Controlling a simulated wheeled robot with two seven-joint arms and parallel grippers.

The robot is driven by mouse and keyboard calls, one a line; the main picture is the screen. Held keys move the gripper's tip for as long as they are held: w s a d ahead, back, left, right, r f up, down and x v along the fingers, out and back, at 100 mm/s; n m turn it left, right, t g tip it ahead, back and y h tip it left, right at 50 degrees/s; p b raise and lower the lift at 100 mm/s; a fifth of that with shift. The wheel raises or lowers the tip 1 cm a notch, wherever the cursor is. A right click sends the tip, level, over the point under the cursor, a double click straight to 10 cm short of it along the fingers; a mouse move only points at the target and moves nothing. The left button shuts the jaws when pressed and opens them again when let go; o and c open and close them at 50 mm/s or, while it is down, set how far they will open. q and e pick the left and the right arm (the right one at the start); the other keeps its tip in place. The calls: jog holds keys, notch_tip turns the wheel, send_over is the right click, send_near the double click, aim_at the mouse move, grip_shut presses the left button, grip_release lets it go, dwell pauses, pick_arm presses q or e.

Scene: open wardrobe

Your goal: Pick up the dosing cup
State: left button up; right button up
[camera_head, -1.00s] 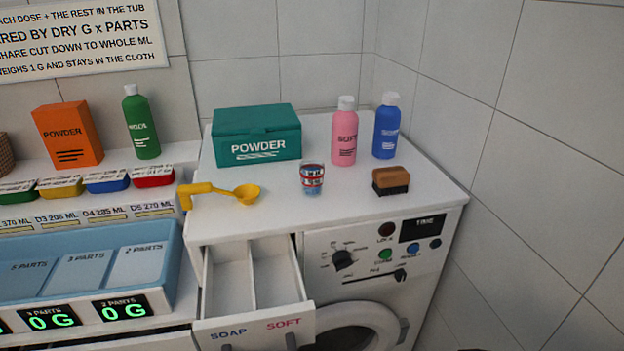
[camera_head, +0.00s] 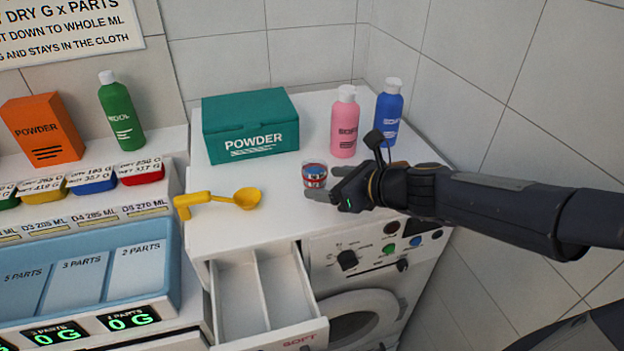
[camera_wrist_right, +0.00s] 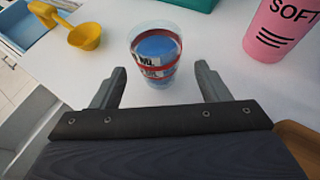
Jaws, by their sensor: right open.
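The dosing cup (camera_head: 315,174) is a small clear cup with blue inside and a red and white printed band. It stands upright on the white top of the washing machine. My right gripper (camera_head: 322,183) is open right beside the cup, with its arm coming in from the right. In the right wrist view the cup (camera_wrist_right: 155,54) stands just beyond and between the two spread fingers of the gripper (camera_wrist_right: 158,85). The cup does not appear to be gripped. My left gripper is not in view.
A yellow scoop (camera_head: 248,198) lies left of the cup. Behind stand a teal powder box (camera_head: 250,125), a pink bottle (camera_head: 344,125) and a blue bottle (camera_head: 388,110). The open drawer (camera_head: 262,300) is in front.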

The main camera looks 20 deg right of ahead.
jog(key=b+x, duration=0.1)
jog(key=x, duration=0.3)
jog(key=shift+w+a+f, duration=0.15)
jog(key=shift+a, duration=0.05)
jog(key=shift+c, duration=0.4)
jog(key=c, duration=1)
jog(key=shift+c, duration=0.2)
notch_tip(320, 180, up, 16)
jog(key=p, duration=1)
notch_tip(320, 180, up, 12)
send_over(324, 182)
jog(key=w+a, duration=0.1)
jog(key=w, duration=0.1)
jog(key=shift+a, duration=0.2)
